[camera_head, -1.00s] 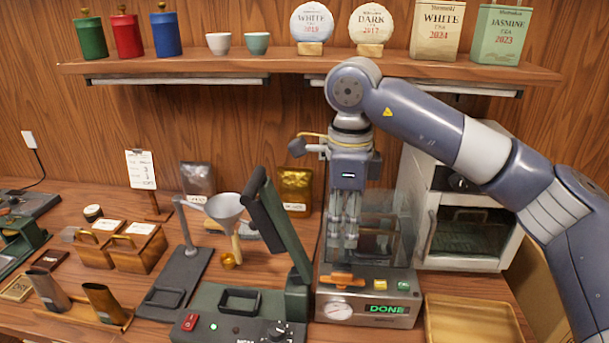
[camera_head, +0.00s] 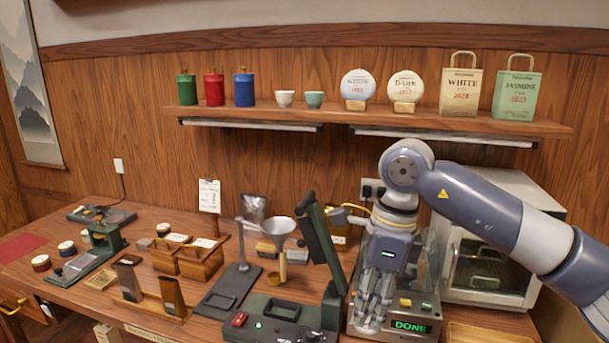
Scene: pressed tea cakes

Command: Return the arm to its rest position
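My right arm (camera_head: 490,212) comes in from the right, bent at a grey-blue joint above the counter. My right gripper (camera_head: 368,312) hangs fingers-down in front of the machine with the lit green DONE display (camera_head: 411,327) and hides part of it. The fingers lie close together and nothing shows between them; whether they are fully shut is unclear. I cannot tell whether they touch the machine. My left gripper is not in view.
A green device with a raised lid (camera_head: 321,240) and a funnel stand (camera_head: 281,228) stand left of the gripper. A white oven (camera_head: 485,265) is behind the arm. A shelf (camera_head: 300,114) with canisters, cups, tea cakes and bags runs above. A wooden tray (camera_head: 480,334) is at lower right.

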